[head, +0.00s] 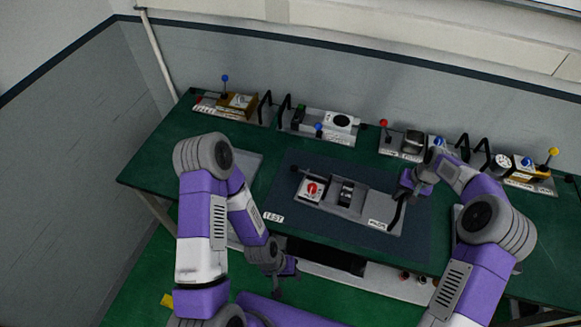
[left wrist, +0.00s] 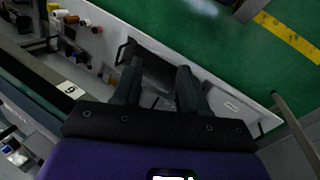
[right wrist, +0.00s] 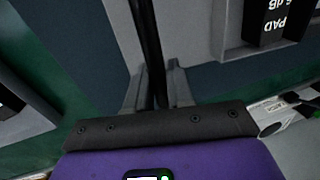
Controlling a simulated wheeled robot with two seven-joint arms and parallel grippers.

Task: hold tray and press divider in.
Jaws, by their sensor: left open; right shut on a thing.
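The grey tray (head: 328,209) lies on the dark blue mat at the middle of the table. It carries a white block with a red knob (head: 312,189) and a dark grey module (head: 346,193). I cannot tell which part is the divider. My right gripper (head: 402,196) is shut on the black handle (right wrist: 148,40) at the tray's right end; the handle passes between the fingers in the right wrist view (right wrist: 158,85). My left gripper (head: 279,290) is open and empty, low in front of the table's front edge, apart from the tray. Its spread fingers fill the left wrist view (left wrist: 158,85).
The dark blue mat (head: 275,195) bears a TEST label (head: 273,217). Several other trays with black handles, such as one with a blue knob (head: 237,101), line the table's back edge. A shelf with small items (head: 405,276) is below the front edge.

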